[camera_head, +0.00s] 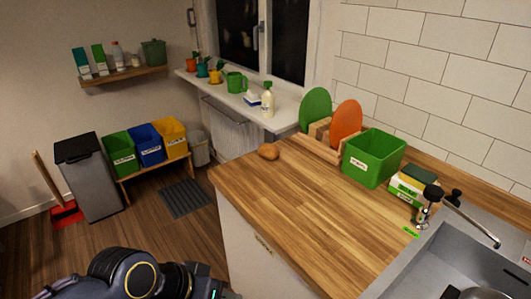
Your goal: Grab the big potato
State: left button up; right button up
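The potato (268,151) is brown and rounded. It lies alone on the wooden countertop (290,205), near the back left corner below the windowsill. Part of my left arm shows at the bottom left of the head view, low and in front of the counter, well apart from the potato. The fingers of my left gripper do not show. My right gripper is not in view.
Behind and right of the potato stand a rack with green (315,108) and orange boards (346,122), then a green bin (373,157). A sink (440,262) with a faucet (465,215) is at the right. The middle of the countertop is clear.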

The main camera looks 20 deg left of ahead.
aim_at(270, 152)
jog(key=j+z, duration=0.1)
jog(key=j, duration=0.65)
jog(key=j+z, duration=0.1)
jog(key=j, duration=0.65)
jog(key=k+j+z, duration=0.1)
jog(key=j, duration=0.65)
jog(key=i+j, duration=0.15)
jog(key=j, duration=0.25)
jog(key=i+j+z, duration=0.15)
jog(key=j, duration=0.3)
jog(key=i+j, duration=0.1)
jog(key=j, duration=0.3)
jog(key=i+j+z, duration=0.15)
jog(key=j, duration=0.3)
jog(key=i+j+z, duration=0.15)
jog(key=i+j, duration=0.6)
jog(key=i, duration=0.15)
